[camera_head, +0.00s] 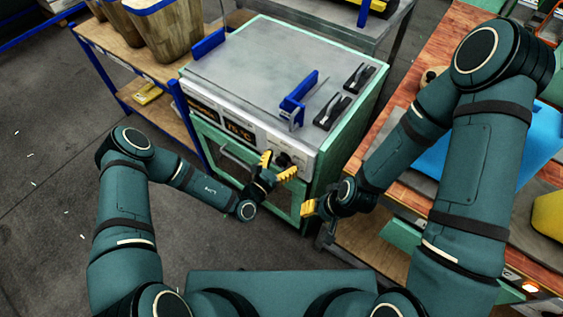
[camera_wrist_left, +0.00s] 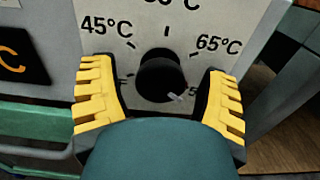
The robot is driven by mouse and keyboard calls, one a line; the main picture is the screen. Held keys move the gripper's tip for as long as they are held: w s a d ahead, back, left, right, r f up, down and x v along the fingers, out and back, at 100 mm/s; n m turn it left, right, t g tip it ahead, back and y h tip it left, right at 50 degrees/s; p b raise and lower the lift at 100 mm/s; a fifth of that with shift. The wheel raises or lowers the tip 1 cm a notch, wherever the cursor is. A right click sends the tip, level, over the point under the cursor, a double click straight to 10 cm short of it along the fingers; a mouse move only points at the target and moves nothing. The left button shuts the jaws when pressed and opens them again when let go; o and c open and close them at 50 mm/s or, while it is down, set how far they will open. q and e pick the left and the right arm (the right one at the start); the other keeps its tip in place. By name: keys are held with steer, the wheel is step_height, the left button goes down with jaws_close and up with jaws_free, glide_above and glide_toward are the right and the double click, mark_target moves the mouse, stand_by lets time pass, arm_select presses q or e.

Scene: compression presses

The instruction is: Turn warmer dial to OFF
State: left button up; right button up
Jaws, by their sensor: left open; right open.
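The warmer (camera_head: 285,70) is a green-framed box with a grey top and a front control panel. Its black dial (camera_wrist_left: 158,75) is centred in the left wrist view, with a white pointer aimed down-right toward a partly hidden label ending in 5. Labels 45°C and 65°C show above it; a partly covered label with an F shows at left. My left gripper (camera_head: 277,168) is open at the panel, its yellow fingers on either side of the dial, with visible gaps. My right gripper (camera_head: 309,207) is open, low and right of the warmer front.
An orange display (camera_head: 238,132) on the panel appears to read 75°C. Blue handles (camera_head: 298,92) and black clamps stand on the warmer top. A wooden workbench (camera_head: 400,115) is at right; a blue-framed shelf with bins is at left.

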arm_select(q)
steer(key=c, duration=1.2)
